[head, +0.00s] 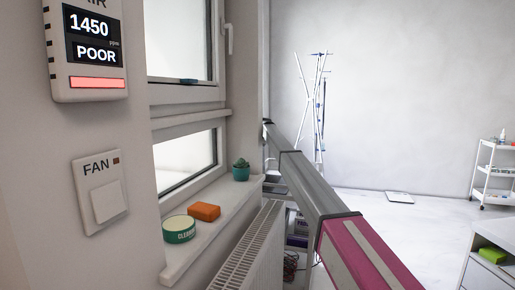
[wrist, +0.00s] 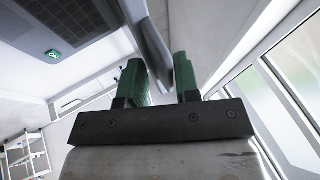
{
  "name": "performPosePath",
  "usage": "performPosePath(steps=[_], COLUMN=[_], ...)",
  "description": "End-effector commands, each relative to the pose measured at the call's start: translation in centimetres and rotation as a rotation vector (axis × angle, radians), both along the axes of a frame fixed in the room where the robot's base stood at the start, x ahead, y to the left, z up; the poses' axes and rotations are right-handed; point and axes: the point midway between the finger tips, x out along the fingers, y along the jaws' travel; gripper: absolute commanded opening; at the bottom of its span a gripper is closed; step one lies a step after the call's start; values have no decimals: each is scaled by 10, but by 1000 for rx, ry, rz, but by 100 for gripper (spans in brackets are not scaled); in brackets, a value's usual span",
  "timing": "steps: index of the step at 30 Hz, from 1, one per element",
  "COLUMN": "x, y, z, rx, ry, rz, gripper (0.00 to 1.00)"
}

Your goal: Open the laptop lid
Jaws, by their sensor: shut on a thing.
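In the wrist view my gripper (wrist: 160,75) shows two green fingers on a dark mount. A thin grey slab (wrist: 152,45) with a rounded edge runs down from the top of the picture and lies between the fingers, which are shut on it. It looks like a panel seen nearly edge-on; I cannot tell from this view whether it is the laptop lid. No laptop can be made out in the head view. There my arm stretches away past the window sill, and its far end with the gripper is too small or hidden to make out.
A window sill (head: 225,208) on the left holds an orange block (head: 204,211), a green round tin (head: 179,230) and a small potted plant (head: 241,170). A radiator (head: 250,255) stands below. A white cart (head: 494,172) and a coat stand (head: 312,105) are farther back.

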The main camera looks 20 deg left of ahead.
Motion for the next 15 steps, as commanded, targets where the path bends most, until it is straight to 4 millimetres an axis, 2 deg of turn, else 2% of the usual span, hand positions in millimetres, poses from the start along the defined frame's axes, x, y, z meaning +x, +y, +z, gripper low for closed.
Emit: performPosePath(steps=[1,2,15], x=[-8,-8,-4], y=[4,4,1], z=[-11,-11,-5], rx=[-3,-4,-4], ry=[20,20,10], rz=[9,8,4], gripper=[0,34,34])
